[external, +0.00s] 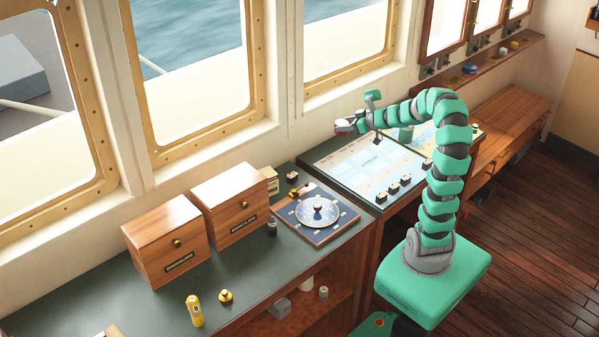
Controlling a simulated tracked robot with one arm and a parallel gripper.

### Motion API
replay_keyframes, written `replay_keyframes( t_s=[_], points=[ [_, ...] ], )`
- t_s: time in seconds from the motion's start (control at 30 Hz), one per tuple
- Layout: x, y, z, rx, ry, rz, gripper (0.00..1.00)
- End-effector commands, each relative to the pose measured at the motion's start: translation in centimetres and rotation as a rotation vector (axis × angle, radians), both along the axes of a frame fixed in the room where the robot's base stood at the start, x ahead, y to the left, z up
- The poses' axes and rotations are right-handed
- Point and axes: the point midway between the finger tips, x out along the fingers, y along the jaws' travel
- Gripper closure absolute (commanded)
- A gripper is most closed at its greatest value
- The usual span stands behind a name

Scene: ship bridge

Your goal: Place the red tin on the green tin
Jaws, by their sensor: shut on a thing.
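My gripper (347,125) is at the end of my green arm, above the back left edge of the chart table. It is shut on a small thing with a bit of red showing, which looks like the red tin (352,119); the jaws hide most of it. A green cylinder, apparently the green tin (405,134), stands on the chart table under my arm, to the right of my gripper. My arm partly covers its top.
The chart table (330,183) carries several small dark-and-white items (393,188). To the left are a compass board (317,212), two wooden boxes (165,240), a dark bottle (272,225) and a yellow flashlight (194,310). Window frames rise behind the table.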

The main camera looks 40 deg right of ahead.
Motion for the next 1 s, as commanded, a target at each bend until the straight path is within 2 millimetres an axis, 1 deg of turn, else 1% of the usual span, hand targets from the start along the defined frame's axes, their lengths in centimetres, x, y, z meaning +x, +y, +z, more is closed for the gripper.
replay_keyframes(
  t_s=[0.03,0.1,0.17,0.2,0.27,0.3,0.37,0.4,0.47,0.5,0.6,0.7,0.8,0.97,1.0],
  points=[
    [-0.4,-2.2,0.2,0.003,0.003,-0.042,0.68],
    [-1.1,-5.0,0.2,0.001,0.005,-0.094,0.68],
    [-1.8,-7.3,0.1,0.001,0.007,-0.138,0.68],
    [-2.4,-8.9,0.1,0.002,0.007,-0.169,0.68],
    [-3.3,-11.2,0.1,0.001,0.009,-0.214,0.68],
    [-3.9,-12.6,0.0,0.002,0.010,-0.243,0.68],
    [-5.0,-14.8,-0.1,0.000,0.013,-0.286,0.68],
    [-5.8,-16.3,-0.2,0.002,0.016,-0.316,0.68],
    [-7.0,-18.3,-0.3,0.001,0.019,-0.359,0.68],
    [-7.9,-19.7,-0.3,0.003,0.020,-0.388,0.68],
    [-10.0,-22.6,-0.5,0.006,0.024,-0.454,0.68],
    [-11.9,-24.9,-0.6,0.005,0.028,-0.506,0.68],
    [-13.4,-26.6,-0.7,0.004,0.031,-0.548,0.68],
    [-15.7,-28.8,-0.9,0.006,0.036,-0.605,0.68],
    [-15.5,-28.6,-1.9,0.010,0.037,-0.600,0.68]
  ],
)
